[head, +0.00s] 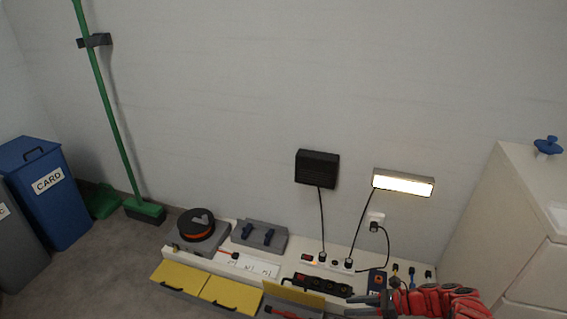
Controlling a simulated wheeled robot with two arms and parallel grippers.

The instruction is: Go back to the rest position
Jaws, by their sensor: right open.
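My right gripper (362,305) shows at the lower right, at the end of my red and dark arm. It is open, over the front edge of the low white bench (345,266). Its jaws are small in view and partly cut by the picture's bottom edge. I see nothing held between them. My left gripper is not in view.
A lit lamp (403,183) hangs above. A white cabinet (503,225) stands right, a blue bin (47,195) left.

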